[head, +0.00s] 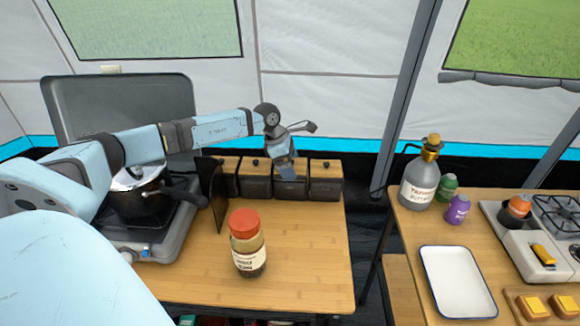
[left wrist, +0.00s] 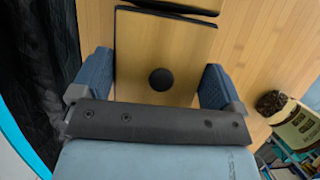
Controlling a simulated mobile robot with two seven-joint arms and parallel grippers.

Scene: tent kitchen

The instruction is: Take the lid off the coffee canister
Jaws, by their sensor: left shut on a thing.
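Several dark canisters with wooden lids and black knobs stand in a row at the back of the wooden table. My left gripper (head: 286,168) is over the third one from the left (head: 291,188); its label is too small to read, so I cannot confirm it is coffee. In the left wrist view, my left gripper's fingers (left wrist: 158,82) are shut on opposite sides of a square wooden lid (left wrist: 140,50) with a black knob (left wrist: 162,79). I cannot tell whether the lid still touches its canister. My right gripper is not in view.
A jar with a red lid (head: 247,252) stands on the table in front of the row. A dark pot (head: 138,205) sits on a stove at left. A second table at right holds a bottle (head: 419,183) and a white tray (head: 457,282). The table's front right is clear.

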